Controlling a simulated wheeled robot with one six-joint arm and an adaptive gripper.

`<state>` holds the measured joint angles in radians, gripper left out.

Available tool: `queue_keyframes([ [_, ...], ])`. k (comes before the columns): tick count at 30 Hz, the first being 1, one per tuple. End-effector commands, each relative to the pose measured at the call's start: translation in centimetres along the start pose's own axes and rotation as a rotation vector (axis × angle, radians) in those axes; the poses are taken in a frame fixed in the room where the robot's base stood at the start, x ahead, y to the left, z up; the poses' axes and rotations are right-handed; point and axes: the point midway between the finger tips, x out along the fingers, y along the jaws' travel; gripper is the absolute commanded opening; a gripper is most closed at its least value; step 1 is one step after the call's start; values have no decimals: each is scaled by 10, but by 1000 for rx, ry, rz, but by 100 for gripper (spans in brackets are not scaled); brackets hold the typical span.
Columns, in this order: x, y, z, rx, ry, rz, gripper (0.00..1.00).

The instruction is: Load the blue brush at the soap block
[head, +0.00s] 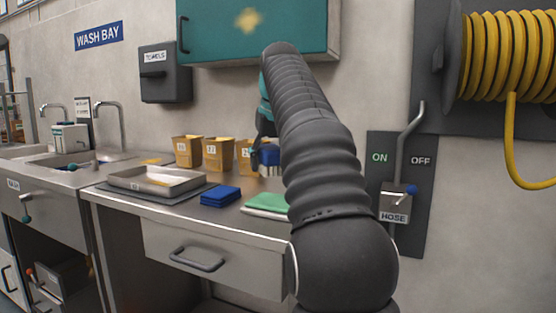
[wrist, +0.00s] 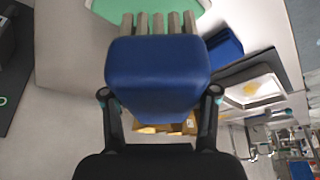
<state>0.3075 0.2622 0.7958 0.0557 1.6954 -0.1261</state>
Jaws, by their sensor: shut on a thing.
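My gripper (wrist: 158,95) is shut on the blue brush; a finger shows on each side of its blue body (wrist: 158,72). Pale bristles (wrist: 160,22) stick out from the brush's far side in the wrist view. In the head view the blue brush (head: 269,155) hangs from my gripper (head: 264,128), bristles down, above the right part of the steel counter and in front of the tan bins. My arm hides part of the gripper.
A steel tray (head: 157,187) sits on the counter, with folded blue cloths (head: 220,195) and a green cloth (head: 266,202) to its right. Tan bins (head: 218,154) stand along the wall. A tap (head: 112,118) and sink are at left. A teal cabinet (head: 225,38) overhangs the counter.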

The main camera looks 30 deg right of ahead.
Motion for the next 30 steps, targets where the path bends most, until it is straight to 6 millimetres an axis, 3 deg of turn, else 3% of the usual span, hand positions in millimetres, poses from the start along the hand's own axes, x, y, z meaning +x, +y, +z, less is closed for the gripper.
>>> queue_keyframes([
  [4,5,14,-3,-5,3,-2,31],
  [19,50,13,16,-6,2,-2,31],
  [30,59,13,20,-6,3,-2,31],
])
